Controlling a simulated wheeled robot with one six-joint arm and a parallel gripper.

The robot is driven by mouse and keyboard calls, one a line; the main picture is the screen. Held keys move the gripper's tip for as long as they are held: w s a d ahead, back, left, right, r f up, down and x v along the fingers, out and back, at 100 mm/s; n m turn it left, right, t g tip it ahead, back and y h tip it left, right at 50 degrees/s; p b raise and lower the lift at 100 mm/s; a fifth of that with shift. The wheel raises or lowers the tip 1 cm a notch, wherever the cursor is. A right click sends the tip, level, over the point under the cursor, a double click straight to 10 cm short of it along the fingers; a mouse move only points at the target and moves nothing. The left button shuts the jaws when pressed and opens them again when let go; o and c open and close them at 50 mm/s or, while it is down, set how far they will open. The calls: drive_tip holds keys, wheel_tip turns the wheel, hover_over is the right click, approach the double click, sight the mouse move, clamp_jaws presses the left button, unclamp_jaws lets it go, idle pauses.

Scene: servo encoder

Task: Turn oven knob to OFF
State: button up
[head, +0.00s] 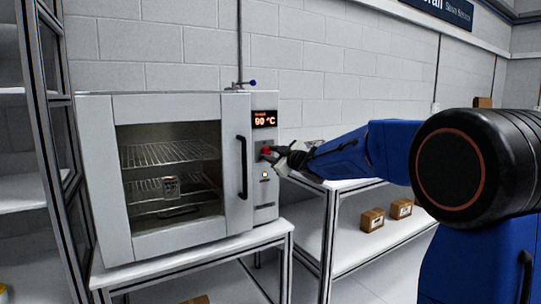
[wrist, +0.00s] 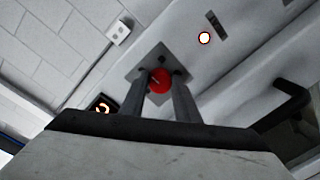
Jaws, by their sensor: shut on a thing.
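The white oven (head: 119,245) stands on a white bench, with a control panel on its right side. The red knob (head: 266,151) is on that panel, below a display (head: 264,119) lit in orange that seems to read 90 °C. My gripper (head: 272,155) reaches in from the right and is at the knob. In the wrist view the red knob (wrist: 159,80) sits between the two fingertips of my gripper (wrist: 160,88), which is shut on it. A square grey plate lies behind the knob. The knob's markings are too small to read.
The oven door handle (head: 243,167) is just left of the panel. A lit button (head: 265,174) is below the knob. Inside the oven, a can-like item (head: 170,188) shows behind the glass. A shelf with small brown boxes (head: 372,220) stands to the right.

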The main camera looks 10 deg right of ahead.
drive_tip(key=n, duration=0.7)
drive_tip(key=shift+n+h, duration=0.3)
drive_tip(key=shift+n, duration=0.1)
drive_tip(key=n, duration=0.4)
drive_tip(key=shift+a+h, duration=0.1)
drive_tip(key=shift+h, duration=0.2)
drive_tip(key=n, duration=0.4)
drive_tip(key=shift+t, duration=0.3)
drive_tip(key=shift+n, duration=0.3)
drive_tip(key=o, duration=1)
drive_tip(key=shift+o, duration=0.2)
drive_tip(key=shift+r, duration=0.1)
drive_tip(key=shift+s, duration=0.1)
drive_tip(key=v, duration=1.7)
drive_tip(key=shift+s, duration=0.15)
